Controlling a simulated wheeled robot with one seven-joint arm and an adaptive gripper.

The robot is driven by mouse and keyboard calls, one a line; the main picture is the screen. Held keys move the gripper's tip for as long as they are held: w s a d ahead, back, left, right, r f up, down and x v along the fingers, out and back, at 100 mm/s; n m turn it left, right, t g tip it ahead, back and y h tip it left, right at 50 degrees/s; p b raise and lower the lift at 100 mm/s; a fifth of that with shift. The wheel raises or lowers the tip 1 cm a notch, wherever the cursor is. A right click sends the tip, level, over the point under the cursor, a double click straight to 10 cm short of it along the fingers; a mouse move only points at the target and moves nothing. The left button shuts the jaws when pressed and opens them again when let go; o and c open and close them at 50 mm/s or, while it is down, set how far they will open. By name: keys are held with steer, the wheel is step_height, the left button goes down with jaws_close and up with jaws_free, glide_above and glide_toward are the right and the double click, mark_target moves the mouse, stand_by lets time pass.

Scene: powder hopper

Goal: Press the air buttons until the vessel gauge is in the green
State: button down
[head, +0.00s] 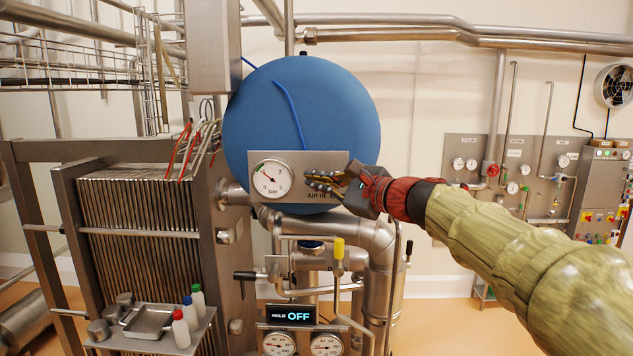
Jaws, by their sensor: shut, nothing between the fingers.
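The blue round vessel (335,95) is in the middle of the head view. A metal panel (297,157) is in front of its lower part. The round white vessel gauge (271,180) sits at the panel's left and is marked in bar. Its dark needle seems to point up and left; a small green patch shows near the dial's left edge, but I cannot tell if the needle is in it. My gripper (312,181) is shut and empty, its fingertips over the panel right of the gauge. It hides the air buttons; part of an "AIR IN" label shows below. I cannot tell if it touches.
A stack of metal plates (140,230) stands left, with a tray (150,322) and small bottles at its front. Below the panel are pipes, a yellow-handled valve (339,248), a display reading "HOLD OFF" (290,315) and two more gauges. My arm crosses the right side.

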steer(key=s+b, duration=0.1)
steer(key=s, duration=0.3)
steer(key=shift+s+a+b, duration=0.1)
steer(key=shift+s+b, duration=0.2)
steer(key=shift+b, duration=0.05)
steer(key=s+d+f+n+g+h+b, duration=0.1)
steer(key=s+f+n+g+h, duration=0.2)
steer(key=f, duration=0.6)
steer(key=s+d+f+n+g, duration=0.1)
steer(key=s+f+n, duration=0.3)
steer(key=f, duration=0.6)
steer(key=s+d+f+n+g+h+b, duration=0.1)
steer(key=s+d+f+n+h+b, duration=0.2)
steer(key=f, duration=1)
steer(key=s+d+f+n+g+h+b, duration=0.1)
steer(key=s+d+f+n+h+b, duration=0.2)
steer(key=s+d+f+b, duration=0.5)
steer(key=s+d+f+n+h+b, duration=0.3)
steer(key=s+d+f+b, duration=0.3)
steer(key=s+f+b, duration=0.5)
steer(key=s+f+n, duration=0.1)
steer(key=s+f, duration=0.5)
steer(key=f, duration=0.2)
steer(key=shift+s+d+f+g+b, duration=0.2)
steer(key=shift+s+f+g+b, duration=0.05)
steer(key=shift+s+g+b, duration=0.15)
